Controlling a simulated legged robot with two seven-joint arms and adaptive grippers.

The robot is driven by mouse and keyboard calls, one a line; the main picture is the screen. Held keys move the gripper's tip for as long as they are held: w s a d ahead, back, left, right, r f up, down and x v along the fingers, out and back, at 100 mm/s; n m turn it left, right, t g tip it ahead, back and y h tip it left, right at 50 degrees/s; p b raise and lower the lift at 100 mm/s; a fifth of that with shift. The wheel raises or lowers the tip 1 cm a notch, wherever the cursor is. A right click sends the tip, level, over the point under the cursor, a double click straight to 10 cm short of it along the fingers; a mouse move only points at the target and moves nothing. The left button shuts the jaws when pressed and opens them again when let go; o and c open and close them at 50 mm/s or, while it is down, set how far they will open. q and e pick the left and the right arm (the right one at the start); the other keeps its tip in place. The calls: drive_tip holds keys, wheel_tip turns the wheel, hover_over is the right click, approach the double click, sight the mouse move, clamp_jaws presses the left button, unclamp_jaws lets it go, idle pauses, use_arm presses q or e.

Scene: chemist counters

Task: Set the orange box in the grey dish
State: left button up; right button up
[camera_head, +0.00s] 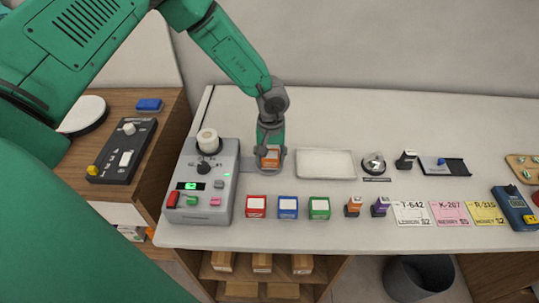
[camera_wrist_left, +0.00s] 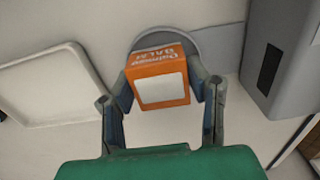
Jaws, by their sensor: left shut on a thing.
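The orange box (camera_head: 271,157) has a white label and is held between the fingers of my left gripper (camera_head: 270,150). In the left wrist view the orange box (camera_wrist_left: 160,80) shows its printed side and white panel, with the fingertips of the left gripper (camera_wrist_left: 158,88) on either side. A round grey dish (camera_wrist_left: 213,45) shows behind and around the box in that view. In the head view only a small part of the dish (camera_head: 284,154) shows beside the gripper. I cannot tell whether the box touches it. My right gripper is not in view.
A grey instrument (camera_head: 214,175) with knobs stands left of the gripper. A pale rectangular tray (camera_head: 325,175) lies just right. Red (camera_head: 256,206), blue (camera_head: 287,207) and green (camera_head: 319,208) boxes stand in front.

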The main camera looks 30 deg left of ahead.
sight(271, 155)
use_arm(q)
drive_tip(key=o, duration=1.2)
drive_tip(key=shift+w+d, duration=0.1)
drive_tip(key=shift+d, duration=0.1)
drive_tip(key=shift+c, duration=0.2)
drive_tip(key=shift+a, duration=0.45)
drive_tip(key=shift+a+r, duration=0.1)
drive_tip(key=shift+a, duration=0.05)
wheel_tip(271, 155, up, 12)
drive_tip(key=shift+f, duration=0.2)
drive_tip(key=shift+d+r, duration=0.1)
drive_tip(key=shift+d, duration=0.15)
